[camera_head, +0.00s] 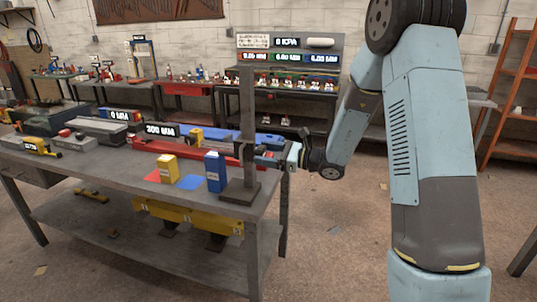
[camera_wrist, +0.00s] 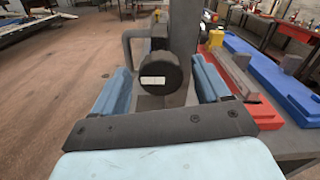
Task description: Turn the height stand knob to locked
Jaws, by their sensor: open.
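The height stand is a dark grey post (camera_head: 247,125) on a flat base at the bench's near right corner. Its post (camera_wrist: 185,40) also stands upright in the wrist view. The round black knob (camera_wrist: 157,70) with a small white label sits on the near side of the post. In the head view I cannot make out the knob. My gripper (camera_wrist: 163,85) is open, with one pale blue finger left of the knob and the other right of it. Gaps show between fingers and knob. In the head view my gripper (camera_head: 288,152) is just right of the post.
A yellow box (camera_head: 167,168) and a blue box (camera_head: 215,172) stand on the grey bench left of the stand. Open floor lies right of the bench.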

